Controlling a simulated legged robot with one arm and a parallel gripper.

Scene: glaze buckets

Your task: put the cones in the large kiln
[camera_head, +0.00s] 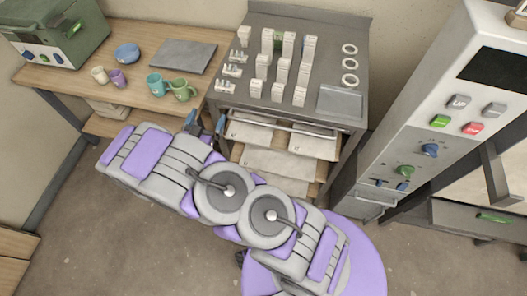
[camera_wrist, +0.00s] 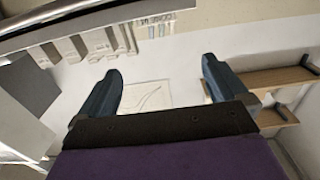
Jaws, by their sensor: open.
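Small white cone packs with upright points (camera_head: 231,70) stand along the left side of the grey metal bench top (camera_head: 341,72). A tall grey kiln (camera_head: 430,120) with a dark display and coloured buttons stands at the right; its chamber does not clearly show. A smaller green kiln (camera_head: 62,33) sits on the wooden table at the left. My gripper (camera_head: 205,122) is at the front left corner of the grey bench, below its top. In the wrist view my gripper (camera_wrist: 160,85) has its two dark blue fingers wide apart, with nothing between them.
Rows of white boxes (camera_head: 283,70), one with green, white rings (camera_head: 349,64) and a grey tray (camera_head: 340,101) occupy the bench. Pale slabs (camera_head: 275,160) lie under it. Mugs (camera_head: 182,90), a blue bowl (camera_head: 127,53) and a grey slab (camera_head: 184,56) are on the wooden table. Bare floor lies in front.

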